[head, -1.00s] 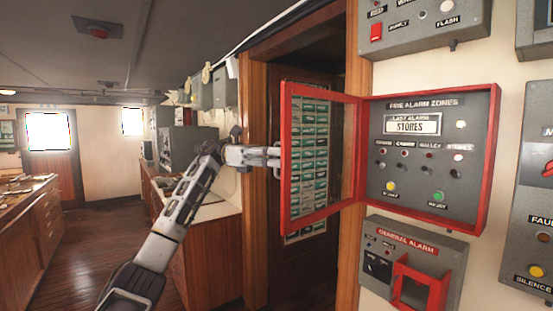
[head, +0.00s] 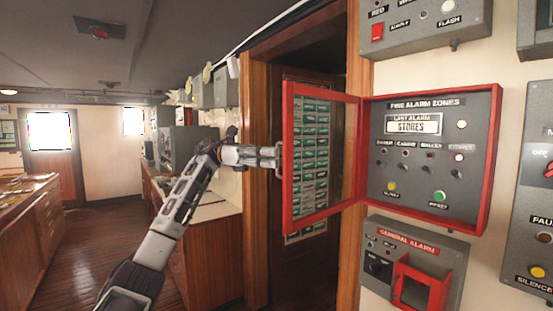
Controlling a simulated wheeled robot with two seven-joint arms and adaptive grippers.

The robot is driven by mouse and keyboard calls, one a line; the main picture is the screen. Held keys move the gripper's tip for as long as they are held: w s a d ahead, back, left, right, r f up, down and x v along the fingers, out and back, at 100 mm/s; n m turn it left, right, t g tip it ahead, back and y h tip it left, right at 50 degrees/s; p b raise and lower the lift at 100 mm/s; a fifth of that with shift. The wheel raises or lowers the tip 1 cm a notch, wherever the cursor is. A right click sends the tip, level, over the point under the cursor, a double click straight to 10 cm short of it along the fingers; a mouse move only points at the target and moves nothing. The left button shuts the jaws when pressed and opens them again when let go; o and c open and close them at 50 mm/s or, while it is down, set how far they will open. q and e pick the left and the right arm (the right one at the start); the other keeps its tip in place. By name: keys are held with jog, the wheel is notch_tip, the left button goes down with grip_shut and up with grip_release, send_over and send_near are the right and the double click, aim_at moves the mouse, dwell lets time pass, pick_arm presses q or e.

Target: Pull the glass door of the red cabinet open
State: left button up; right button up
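The red cabinet (head: 478,190) is on the wall at right, with its grey fire alarm panel of lamps and labels uncovered. Its red-framed glass door (head: 322,214) stands wide open, swung out to the left on its hinge side. My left gripper (head: 279,158) is at the outer left edge of the door frame, about halfway up. Its fingertips are at or just behind the frame, so I cannot tell whether they grip it or only touch it. My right gripper is not in view.
A grey general alarm box (head: 414,262) with a red guard is below the cabinet, and another grey panel (head: 425,22) is above it. A dark doorway lies behind the open door. A wooden counter (head: 207,250) stands left of it. Open floor (head: 105,245) lies further left.

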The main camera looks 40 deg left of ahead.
pick_arm(q)
jog(key=s+a, duration=0.1)
jog(key=a, duration=0.9)
jog(key=shift+s+a, duration=0.15)
jog(key=shift+s, duration=0.25)
jog(key=shift+n, duration=0.3)
